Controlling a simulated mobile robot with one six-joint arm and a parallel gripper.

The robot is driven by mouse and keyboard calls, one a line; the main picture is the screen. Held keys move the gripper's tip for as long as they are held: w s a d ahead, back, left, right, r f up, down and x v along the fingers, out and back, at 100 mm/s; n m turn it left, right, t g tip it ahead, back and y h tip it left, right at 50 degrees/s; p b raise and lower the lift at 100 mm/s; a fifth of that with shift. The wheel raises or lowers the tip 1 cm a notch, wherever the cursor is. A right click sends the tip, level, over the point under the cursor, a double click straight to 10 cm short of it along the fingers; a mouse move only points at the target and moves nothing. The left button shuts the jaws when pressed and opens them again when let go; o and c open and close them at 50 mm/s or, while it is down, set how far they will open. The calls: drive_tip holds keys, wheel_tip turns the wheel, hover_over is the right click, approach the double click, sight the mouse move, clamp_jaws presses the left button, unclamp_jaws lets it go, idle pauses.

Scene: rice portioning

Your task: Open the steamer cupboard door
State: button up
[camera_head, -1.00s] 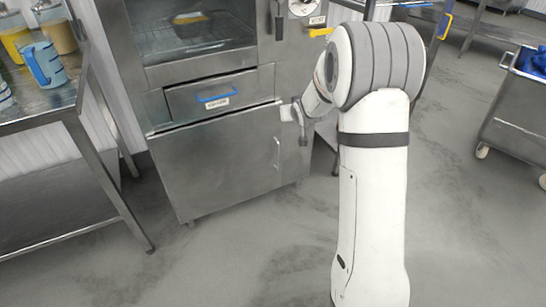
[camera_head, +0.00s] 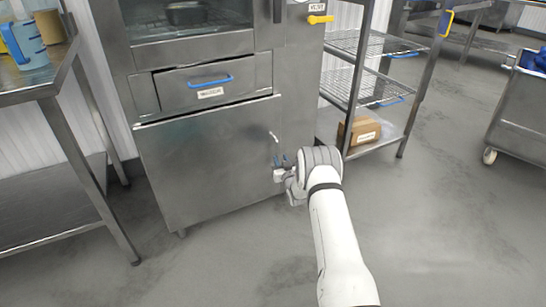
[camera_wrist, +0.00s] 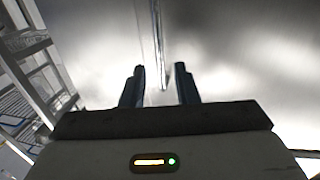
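The steel steamer cupboard has a flat lower door (camera_head: 205,165), which looks shut. Its slim vertical handle (camera_head: 275,137) is near the door's right edge, and its lower part is hidden by my gripper. My gripper (camera_head: 280,161) is at the lower end of the handle. In the wrist view, my gripper (camera_wrist: 160,68) is open, with two dark fingers apart. The bright handle bar (camera_wrist: 159,40) runs down between the fingertips in the picture. I cannot tell whether it is between them in depth or touching.
A drawer with a blue handle (camera_head: 210,82) is above the door. A wire shelf rack (camera_head: 365,85) holding a cardboard box (camera_head: 360,131) stands to the right. A steel table (camera_head: 55,90) stands to the left. The floor in front of the door is clear.

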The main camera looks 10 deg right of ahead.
sight(277, 153)
drive_tip(key=w, duration=0.1)
drive_tip(key=w+b, duration=0.1)
drive_tip(key=w, duration=0.2)
drive_tip(key=shift+w+a+f+b, duration=0.15)
drive_tip(key=shift+w+a+b, duration=0.2)
drive_tip(key=shift+w, duration=0.6)
drive_tip(key=shift+c, duration=0.3)
clamp_jaws()
